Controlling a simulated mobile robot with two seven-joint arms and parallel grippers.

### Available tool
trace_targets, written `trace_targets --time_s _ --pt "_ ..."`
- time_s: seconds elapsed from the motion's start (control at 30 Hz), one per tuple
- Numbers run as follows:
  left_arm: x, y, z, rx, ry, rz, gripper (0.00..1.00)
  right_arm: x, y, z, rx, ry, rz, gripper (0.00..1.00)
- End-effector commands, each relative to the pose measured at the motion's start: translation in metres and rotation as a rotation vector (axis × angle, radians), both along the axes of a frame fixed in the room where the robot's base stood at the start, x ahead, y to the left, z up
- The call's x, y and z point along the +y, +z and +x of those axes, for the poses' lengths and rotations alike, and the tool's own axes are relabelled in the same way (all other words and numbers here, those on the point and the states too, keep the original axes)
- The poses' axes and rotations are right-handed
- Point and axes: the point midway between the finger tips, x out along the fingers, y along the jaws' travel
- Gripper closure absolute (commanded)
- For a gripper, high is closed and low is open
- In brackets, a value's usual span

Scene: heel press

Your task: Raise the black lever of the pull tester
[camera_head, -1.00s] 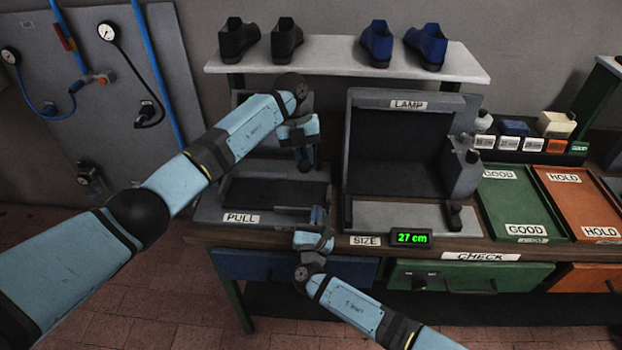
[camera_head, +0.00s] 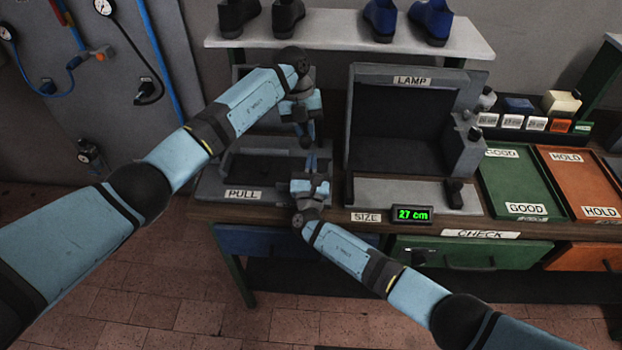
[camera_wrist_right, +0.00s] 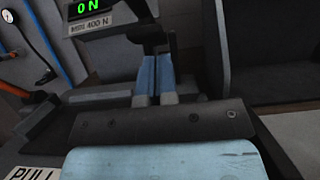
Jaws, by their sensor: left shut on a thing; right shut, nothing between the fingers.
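The grey pull tester (camera_head: 212,188) stands at the left of the bench, with a PULL label on its front. Its display (camera_wrist_right: 88,8) reads 0 N in the right wrist view. My left gripper (camera_head: 306,140) points down over the tester's right side. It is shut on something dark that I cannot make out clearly. My right gripper (camera_head: 312,160) is shut and empty, reaching in from the front just below the left one. Its blue fingers also show in the right wrist view (camera_wrist_right: 155,75), close to a dark part. I cannot clearly pick out the black lever.
The LAMP box (camera_head: 408,125) stands right of the tester, with the size display (camera_head: 411,214) in front. A shelf (camera_head: 330,43) with dark and blue shoes is behind. Green (camera_head: 520,185) and orange (camera_head: 580,185) trays lie to the right. My two arms are close together at the tester.

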Motion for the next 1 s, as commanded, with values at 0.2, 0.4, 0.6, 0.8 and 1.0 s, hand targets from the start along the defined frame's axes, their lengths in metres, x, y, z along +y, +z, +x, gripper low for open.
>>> trace_targets --time_s 0.2,0.4,0.6,0.8,1.0 --pt "0.001 0.0 0.0 0.0 0.002 0.001 1.0 -0.001 0.015 0.007 0.001 -0.001 0.0 1.0" --pt "0.001 0.0 0.0 0.0 0.002 0.001 1.0 -0.001 0.016 0.007 0.001 -0.001 -0.001 1.0" --pt "0.001 0.0 0.0 0.0 0.001 0.001 1.0 -0.001 0.019 0.008 0.0 -0.001 0.0 1.0" --pt "0.001 -0.001 0.0 0.001 0.001 0.001 1.0 0.0 0.035 0.012 -0.002 -0.001 0.0 1.0" --pt "0.001 -0.002 -0.001 0.002 0.001 0.003 0.79 0.0 0.039 0.014 -0.009 -0.002 0.003 1.0"
